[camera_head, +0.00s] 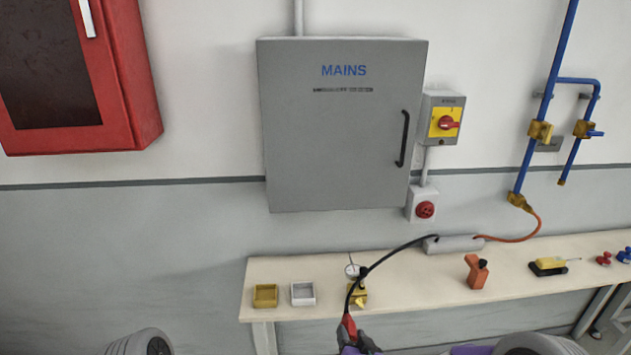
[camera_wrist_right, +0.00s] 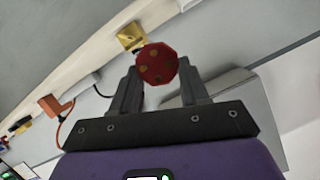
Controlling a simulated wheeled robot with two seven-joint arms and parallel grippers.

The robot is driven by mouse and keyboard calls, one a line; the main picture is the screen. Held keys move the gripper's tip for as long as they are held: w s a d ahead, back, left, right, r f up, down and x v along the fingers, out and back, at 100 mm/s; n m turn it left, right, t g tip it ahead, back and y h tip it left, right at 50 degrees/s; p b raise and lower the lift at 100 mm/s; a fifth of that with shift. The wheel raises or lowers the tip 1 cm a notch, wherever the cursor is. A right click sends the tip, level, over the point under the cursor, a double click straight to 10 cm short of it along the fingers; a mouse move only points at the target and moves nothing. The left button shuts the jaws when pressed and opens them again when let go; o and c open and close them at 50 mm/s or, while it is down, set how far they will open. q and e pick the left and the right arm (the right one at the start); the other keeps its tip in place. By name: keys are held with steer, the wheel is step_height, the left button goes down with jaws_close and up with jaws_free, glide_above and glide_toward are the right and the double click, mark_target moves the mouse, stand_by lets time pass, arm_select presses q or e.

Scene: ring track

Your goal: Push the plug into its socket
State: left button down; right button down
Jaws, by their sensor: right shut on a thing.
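The red plug (camera_head: 348,327) is in my right gripper (camera_head: 360,343) near the front edge of the bench, with a black cable rising from it. In the right wrist view, the plug (camera_wrist_right: 158,64) sits between the two fingers of my right gripper (camera_wrist_right: 157,76), its round face with several pins showing. The red round socket (camera_head: 425,209) is on a light box on the wall, below the rotary switch. It is up and to the right of the plug, well apart from it. My left gripper is not in view.
The bench (camera_head: 400,287) carries a yellow tray (camera_head: 265,296), a white tray (camera_head: 303,293), a dial gauge (camera_head: 352,270), a grey cable box (camera_head: 455,244) and an orange tool (camera_head: 476,271). The mains cabinet (camera_head: 335,140) and its handle (camera_head: 402,138) stand left of the socket.

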steer(key=s+d+f+m+h, duration=0.1)
steer(key=s+d+f+h, duration=0.1)
steer(key=d+f, duration=0.3)
steer(key=d, duration=0.3)
steer(key=shift+s+d+f+m, duration=0.25)
steer(key=shift+d+f+m, duration=0.05)
steer(key=shift+f+m, duration=0.1)
steer(key=shift+a+r, duration=0.1)
steer(key=s+a+r+n+g+y, duration=0.1)
steer(key=s+a+r+n+y, duration=0.1)
steer(key=a, duration=0.4)
steer(key=s+a+r+n+g+y, duration=0.2)
steer(key=a+r+n+y, duration=0.2)
steer(key=a+n+y, duration=0.2)
steer(key=shift+a+r+y, duration=0.3)
steer(key=shift+r+y, duration=0.05)
steer(key=shift+y, duration=0.05)
steer(key=shift+w, duration=0.1)
steer(key=w+a+f+n+g+y, duration=0.3)
steer(key=f+n+g, duration=0.1)
steer(key=f, duration=0.1)
steer(key=shift+w+n, duration=0.3)
steer(key=shift+w, duration=0.1)
steer(key=shift+r, duration=0.15)
